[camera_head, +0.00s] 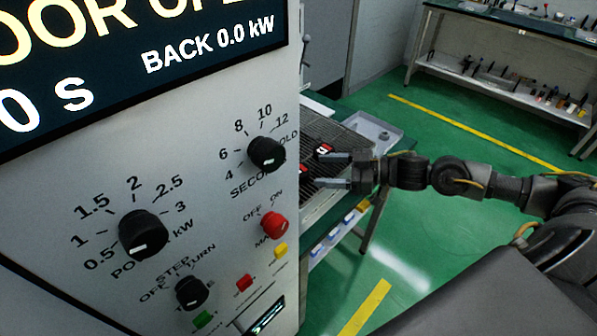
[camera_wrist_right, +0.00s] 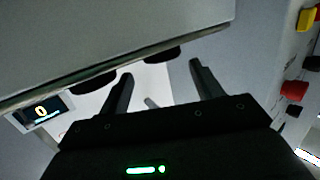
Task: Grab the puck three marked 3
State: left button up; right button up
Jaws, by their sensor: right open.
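Two small dark pieces with red and white markings lie on the slatted rack (camera_head: 345,138) beside the cabinet in the head view, an upper one (camera_head: 323,149) and a lower one (camera_head: 304,170). They look like pucks, but I cannot read a 3 on either. My right gripper (camera_head: 320,170) is open, its two fingers pointing left over the rack close to these pieces. I cannot tell if it touches them. In the right wrist view the open fingers (camera_wrist_right: 161,72) show nothing clearly held between them. My left gripper is not in view.
The cabinet's control panel (camera_head: 215,150) with black knobs fills the left, close to my right fingertips. A red knob (camera_head: 274,225) sits low on it. A grey tray (camera_head: 375,130) lies behind the rack. A workbench (camera_head: 500,80) with tools stands far right. Green floor is open between.

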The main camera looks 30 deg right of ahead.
aim_at(308, 171)
jog(key=x, duration=0.1)
jog(key=p+x, duration=0.1)
jog(key=x, duration=0.1)
jog(key=p+x, duration=0.1)
jog(key=shift+a+f, duration=0.2)
jog(key=shift+f, duration=0.1)
jog(key=shift+w+a+f, duration=0.15)
jog(key=shift+w+a, duration=0.05)
jog(key=shift+a, duration=0.1)
jog(key=c, duration=0.8)
jog(key=shift+d, duration=0.1)
